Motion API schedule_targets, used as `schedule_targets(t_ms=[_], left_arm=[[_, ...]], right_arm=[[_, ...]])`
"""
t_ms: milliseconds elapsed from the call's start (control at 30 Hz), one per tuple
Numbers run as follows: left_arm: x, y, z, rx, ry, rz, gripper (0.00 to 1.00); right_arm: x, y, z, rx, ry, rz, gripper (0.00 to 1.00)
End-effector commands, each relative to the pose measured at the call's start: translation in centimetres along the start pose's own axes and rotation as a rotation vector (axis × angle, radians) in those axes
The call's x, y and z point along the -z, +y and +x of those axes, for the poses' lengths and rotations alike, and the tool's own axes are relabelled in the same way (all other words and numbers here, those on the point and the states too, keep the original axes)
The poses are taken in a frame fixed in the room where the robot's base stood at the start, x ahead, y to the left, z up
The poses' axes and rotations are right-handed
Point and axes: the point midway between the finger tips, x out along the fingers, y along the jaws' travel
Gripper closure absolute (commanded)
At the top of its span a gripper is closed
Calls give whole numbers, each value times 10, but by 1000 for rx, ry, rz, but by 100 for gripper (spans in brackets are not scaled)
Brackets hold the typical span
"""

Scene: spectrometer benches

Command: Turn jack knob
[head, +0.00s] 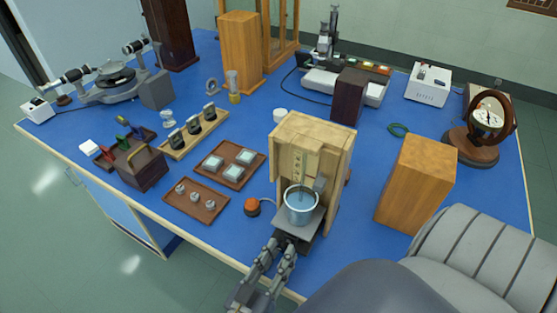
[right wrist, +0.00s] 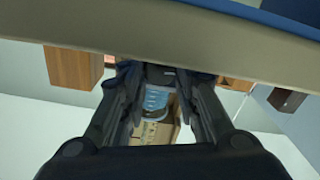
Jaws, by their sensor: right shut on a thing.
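A small lab jack with a grey top plate (head: 274,213) stands near the bench's front edge. A beaker of bluish water (head: 301,205) rests on it, in front of a pale wooden housing (head: 284,143). My right gripper (head: 285,246) reaches in from the front edge and is shut on the jack knob at the jack's front. The fingers mostly hide the knob. In the right wrist view the fingertips (right wrist: 165,74) close around a dark part below the beaker (right wrist: 155,102). My left gripper is not in view.
An orange button (head: 253,204) sits just left of the jack. Wooden trays (head: 208,213) with small parts lie further left. A wooden block (head: 415,185) stands to the right. The blue bench top (head: 235,240) is clear at the front left of the jack.

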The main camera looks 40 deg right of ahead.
Motion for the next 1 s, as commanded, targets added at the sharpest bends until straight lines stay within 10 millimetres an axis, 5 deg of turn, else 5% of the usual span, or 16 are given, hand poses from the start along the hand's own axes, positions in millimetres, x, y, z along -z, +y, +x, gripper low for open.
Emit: schedule_targets(t_ms=[100, 133, 200, 633, 1000], left_arm=[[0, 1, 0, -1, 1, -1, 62], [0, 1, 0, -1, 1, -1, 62], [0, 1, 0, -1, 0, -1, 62], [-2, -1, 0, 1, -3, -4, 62], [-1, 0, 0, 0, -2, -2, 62]], right_arm=[[1, 0, 1, -3, 2, 3, 95], [1, 0, 1, -3, 2, 3, 64], [1, 0, 1, -2, 2, 4, 50], [7, 2, 0, -1, 0, 7, 50], [69, 18, 0, -1, -1, 9, 50]])
